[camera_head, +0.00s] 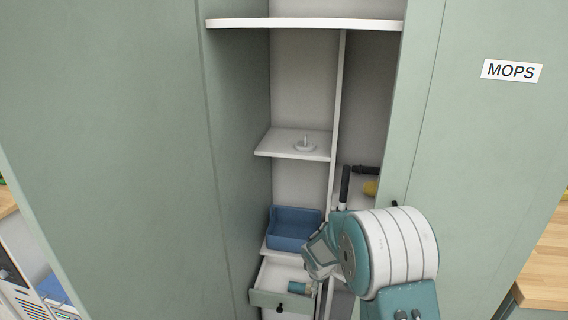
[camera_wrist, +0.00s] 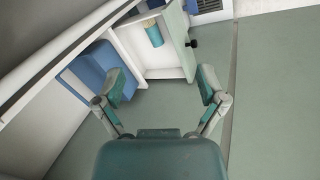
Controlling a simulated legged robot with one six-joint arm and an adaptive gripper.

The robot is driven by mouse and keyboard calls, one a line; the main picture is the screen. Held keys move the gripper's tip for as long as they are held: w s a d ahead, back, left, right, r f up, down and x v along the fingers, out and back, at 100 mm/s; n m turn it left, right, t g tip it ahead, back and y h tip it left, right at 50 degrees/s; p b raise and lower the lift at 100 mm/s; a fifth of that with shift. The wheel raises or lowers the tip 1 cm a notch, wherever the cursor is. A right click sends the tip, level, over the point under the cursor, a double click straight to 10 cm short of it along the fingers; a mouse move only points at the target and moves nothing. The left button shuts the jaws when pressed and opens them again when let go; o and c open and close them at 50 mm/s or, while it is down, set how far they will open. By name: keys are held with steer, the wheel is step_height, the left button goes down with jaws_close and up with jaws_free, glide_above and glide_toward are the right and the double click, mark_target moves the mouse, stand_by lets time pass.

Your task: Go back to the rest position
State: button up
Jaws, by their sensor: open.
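My gripper (camera_head: 318,252) is in front of the open cabinet, low and right of the blue bin, and my arm hides part of the lower cabinet. In the wrist view my gripper (camera_wrist: 164,88) has its two fingers spread apart with nothing between them. An open drawer (camera_head: 262,297) below the bin holds a small teal cylinder (camera_head: 299,287). The cylinder also shows in the wrist view (camera_wrist: 154,35), beyond the fingertips and apart from them.
The blue bin (camera_head: 290,229) stands on a low shelf. A white peg-like item (camera_head: 305,144) sits on the middle shelf (camera_head: 280,147). A divider (camera_head: 337,110) splits the cabinet. The right door (camera_head: 490,150) carries a MOPS label. A wooden counter (camera_head: 545,270) is at right.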

steer(key=s+d+r+m, duration=0.25)
steer(key=s+r, duration=0.45)
steer(key=r, duration=0.4)
steer(key=s+d+r+m, duration=0.2)
steer(key=s+r+m, duration=0.2)
steer(key=s+r, duration=0.5)
steer(key=s+r+m, duration=0.2)
steer(key=s+r, duration=0.1)
steer(key=s, duration=0.6)
steer(key=s+r+m+t+y, duration=0.1)
steer(key=s+r+m, duration=0.2)
steer(key=s, duration=0.6)
steer(key=shift+r+y, duration=0.25)
steer(key=shift+y, duration=0.05)
steer(key=shift+d, duration=0.1)
